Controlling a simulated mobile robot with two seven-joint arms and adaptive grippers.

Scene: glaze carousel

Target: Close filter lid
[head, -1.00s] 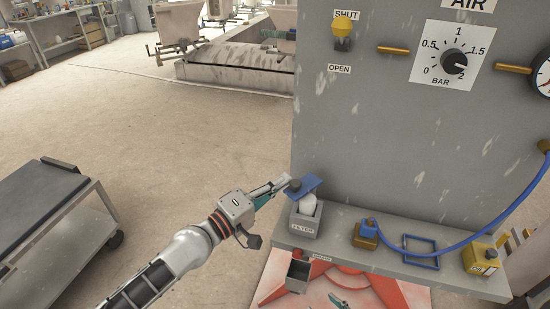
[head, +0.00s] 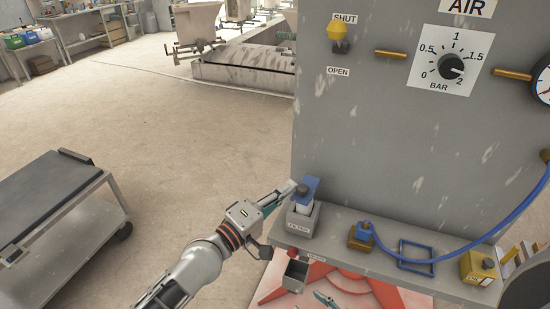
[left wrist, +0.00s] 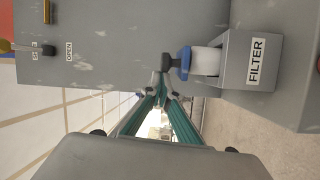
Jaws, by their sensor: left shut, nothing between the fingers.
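The grey filter box (head: 303,220) stands on the panel's ledge, and its label faces the left wrist view (left wrist: 256,62). A white cartridge (left wrist: 207,61) sticks up out of it. The blue lid (head: 311,184) with a dark knob (head: 302,190) is over the cartridge top, apart from the box rim. The lid also shows edge-on in the left wrist view (left wrist: 185,62). My left gripper (head: 289,190) is shut and empty, its tips close beside the lid and knob; contact is unclear. A teal-and-white tip (head: 326,299) low in the head view looks like my right gripper, mostly hidden.
The ledge also holds a brass-and-blue fitting (head: 362,236), a blue square frame (head: 416,253) and a yellow block (head: 478,267). A blue hose (head: 465,240) loops over it. A small drain box (head: 295,273) hangs below. A dark cart (head: 55,205) stands left on open floor.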

